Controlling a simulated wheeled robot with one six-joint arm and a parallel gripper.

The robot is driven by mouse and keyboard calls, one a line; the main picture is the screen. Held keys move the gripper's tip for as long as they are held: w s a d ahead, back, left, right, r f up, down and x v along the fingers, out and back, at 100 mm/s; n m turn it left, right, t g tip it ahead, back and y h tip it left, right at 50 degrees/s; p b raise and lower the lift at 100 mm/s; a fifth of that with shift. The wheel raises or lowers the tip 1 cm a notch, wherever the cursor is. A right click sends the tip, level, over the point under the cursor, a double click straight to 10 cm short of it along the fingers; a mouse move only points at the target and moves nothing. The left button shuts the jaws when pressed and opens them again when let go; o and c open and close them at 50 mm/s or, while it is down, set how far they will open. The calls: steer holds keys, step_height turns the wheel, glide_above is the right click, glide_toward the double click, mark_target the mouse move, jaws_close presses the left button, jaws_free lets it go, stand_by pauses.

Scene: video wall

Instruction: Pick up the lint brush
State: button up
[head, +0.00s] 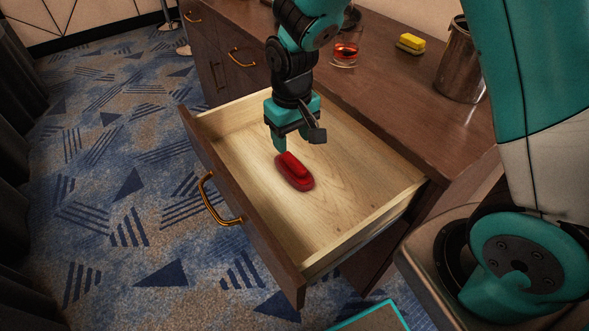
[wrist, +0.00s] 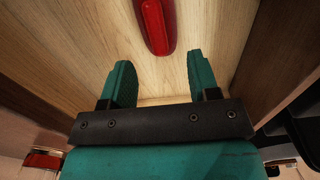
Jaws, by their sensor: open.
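The red lint brush (head: 294,171) lies on the floor of the open wooden drawer (head: 345,187), near the middle of its front half. In the wrist view the lint brush (wrist: 156,24) shows at the top, partly cut off by the frame edge, beyond the fingertips and between their lines. My gripper (head: 297,141) is open and empty, above the drawer floor just behind the brush. In the wrist view both fingers of my gripper (wrist: 158,72) stand apart with bare drawer floor between them.
The drawer's front panel has a brass handle (head: 219,200).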

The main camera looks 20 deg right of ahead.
mark_target(294, 160)
steer(key=f, duration=0.8)
steer(key=shift+w+d+f, duration=0.15)
steer(key=shift+d, duration=0.1)
steer(key=c, duration=0.9)
